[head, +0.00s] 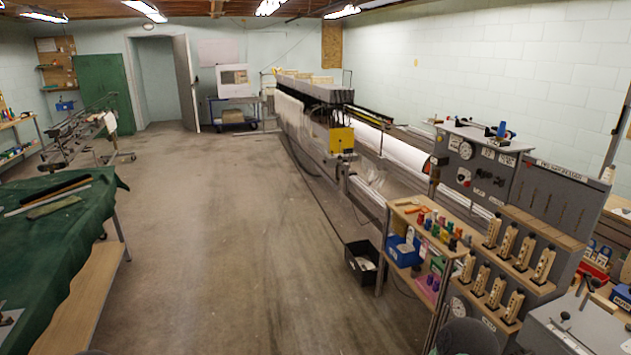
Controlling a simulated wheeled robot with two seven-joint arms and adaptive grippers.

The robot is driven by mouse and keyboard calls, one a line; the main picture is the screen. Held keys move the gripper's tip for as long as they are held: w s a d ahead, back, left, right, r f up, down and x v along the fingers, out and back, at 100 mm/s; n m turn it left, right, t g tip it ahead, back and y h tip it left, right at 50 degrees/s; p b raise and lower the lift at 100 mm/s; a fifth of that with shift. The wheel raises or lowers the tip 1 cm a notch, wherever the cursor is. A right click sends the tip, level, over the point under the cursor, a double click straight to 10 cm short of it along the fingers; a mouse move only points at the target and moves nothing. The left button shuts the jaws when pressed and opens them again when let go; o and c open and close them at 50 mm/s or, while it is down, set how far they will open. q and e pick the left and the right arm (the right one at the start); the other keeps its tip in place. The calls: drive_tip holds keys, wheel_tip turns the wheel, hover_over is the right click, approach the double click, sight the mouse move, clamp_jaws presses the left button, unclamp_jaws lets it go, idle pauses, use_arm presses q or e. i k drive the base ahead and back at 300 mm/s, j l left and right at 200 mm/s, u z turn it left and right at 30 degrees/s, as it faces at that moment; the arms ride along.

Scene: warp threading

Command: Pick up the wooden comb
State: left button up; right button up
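No object can be told for certain as the wooden comb in the head view. Several long narrow items lie on the green cloth (75,245) over the table at the left. One is a dark brown bar (57,190). Beside it is a thin pale stick (47,199), and nearer is a short tan-green piece (53,207). They are too small to show any teeth. Neither of my grippers can be made out, and neither is seen touching these items.
A wooden shelf unit (408,213) with colourful spools and a grey machine (490,172) stand at the right. A black bin (361,262) sits on the floor beside the shelf. A long loom (330,140) runs behind. The concrete floor (225,240) between is clear.

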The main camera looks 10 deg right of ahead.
sight(413, 201)
drive_tip(key=i+z, duration=0.15)
drive_tip(key=i, duration=0.85)
drive_tip(key=i+j+z, duration=0.15)
drive_tip(key=i, duration=0.9)
